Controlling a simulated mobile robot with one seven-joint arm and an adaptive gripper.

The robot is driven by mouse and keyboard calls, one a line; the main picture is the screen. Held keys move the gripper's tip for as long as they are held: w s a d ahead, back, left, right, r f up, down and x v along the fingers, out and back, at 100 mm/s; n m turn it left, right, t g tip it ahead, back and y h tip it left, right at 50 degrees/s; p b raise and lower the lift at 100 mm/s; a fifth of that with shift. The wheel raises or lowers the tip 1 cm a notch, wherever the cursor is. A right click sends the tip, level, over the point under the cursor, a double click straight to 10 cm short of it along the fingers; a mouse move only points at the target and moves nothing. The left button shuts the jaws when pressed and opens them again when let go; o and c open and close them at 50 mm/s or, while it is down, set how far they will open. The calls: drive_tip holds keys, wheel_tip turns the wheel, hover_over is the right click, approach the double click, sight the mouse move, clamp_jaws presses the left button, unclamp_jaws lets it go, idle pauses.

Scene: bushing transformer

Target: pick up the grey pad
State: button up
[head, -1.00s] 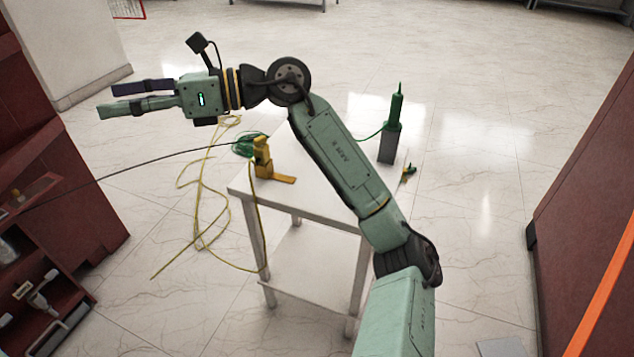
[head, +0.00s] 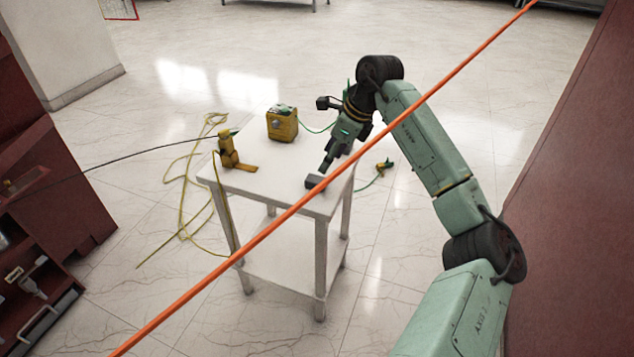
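A small dark grey block (head: 315,182), which looks like the grey pad, is at the right front of the white table (head: 270,190). My gripper (head: 324,170) points down over the table's right end, with a fingertip right by the block. I cannot tell whether they touch. The fingers are seen nearly edge-on and the far one is mostly hidden, so their opening is unclear.
A yellow box (head: 282,124) and a yellow clamp-like tool (head: 232,153) stand on the table. An orange line (head: 420,95) crosses the view diagonally. Yellow cord (head: 185,210) lies on the floor at left. Red cabinets (head: 50,180) flank both sides.

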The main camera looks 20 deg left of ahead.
sight(317, 178)
drive_tip(key=x, duration=0.3)
drive_tip(key=shift+s+a+r, duration=0.1)
drive_tip(key=x, duration=0.1)
drive_tip(key=p+x, duration=0.2)
drive_tip(key=x, duration=0.1)
drive_tip(key=shift+s, duration=0.25)
drive_tip(key=shift+a+f, duration=0.2)
drive_tip(key=shift+f, duration=0.4)
drive_tip(key=shift+c, duration=0.6)
drive_tip(key=c, duration=0.9)
